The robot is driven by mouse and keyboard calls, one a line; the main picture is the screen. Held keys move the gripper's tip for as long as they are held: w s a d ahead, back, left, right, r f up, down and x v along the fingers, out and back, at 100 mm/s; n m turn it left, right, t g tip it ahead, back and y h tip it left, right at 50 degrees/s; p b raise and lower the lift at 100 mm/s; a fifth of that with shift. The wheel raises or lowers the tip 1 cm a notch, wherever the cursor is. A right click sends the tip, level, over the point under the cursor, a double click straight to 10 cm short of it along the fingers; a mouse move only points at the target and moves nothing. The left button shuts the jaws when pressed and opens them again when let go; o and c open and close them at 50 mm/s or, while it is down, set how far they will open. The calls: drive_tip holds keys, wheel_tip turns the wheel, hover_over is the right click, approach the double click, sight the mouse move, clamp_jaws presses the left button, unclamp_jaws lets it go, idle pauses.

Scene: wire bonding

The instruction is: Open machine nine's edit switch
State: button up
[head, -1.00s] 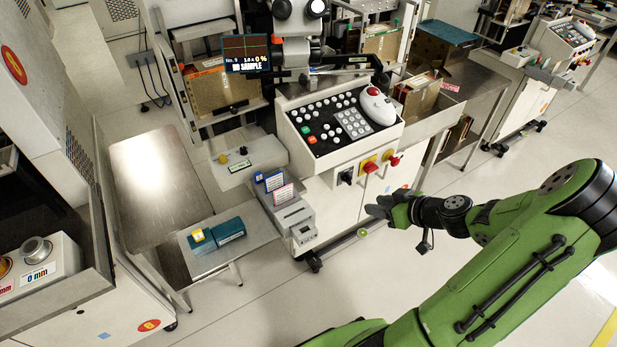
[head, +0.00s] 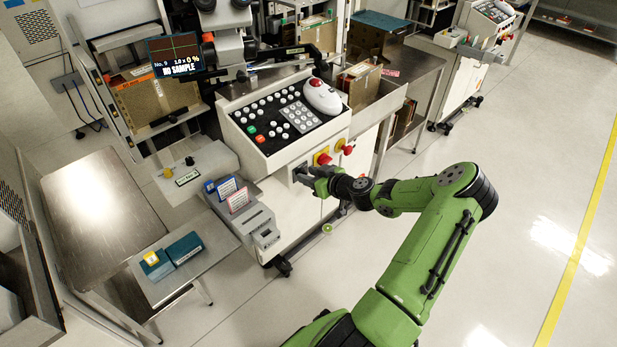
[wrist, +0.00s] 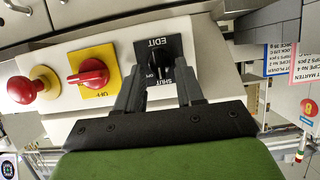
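The edit switch is a black square plate (wrist: 172,47) with a dark knob, on the front of machine nine (head: 268,172). In the wrist view the plate reads EDIT and SHUT, with its lettering upside down. My gripper (wrist: 160,73) is at the switch, its two dark fingers apart, one on each side of the knob. I cannot tell whether they touch the knob. The fingers partly hide the plate. In the head view my gripper (head: 308,174) covers most of the switch. Machine nine's screen (head: 176,56) reads No. 9 and NO SAMPLE.
A red rotary switch on a yellow plate (wrist: 88,73) and a red push button (wrist: 23,90) sit beside the edit switch. A button panel (head: 283,120) with a white mouse-like device (head: 322,97) is above. Clear floor (head: 520,200) lies to the right.

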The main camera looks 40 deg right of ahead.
drive_tip(key=shift+w+f, duration=0.1)
drive_tip(key=shift+w, duration=0.2)
drive_tip(key=shift+c, duration=0.3)
clamp_jaws()
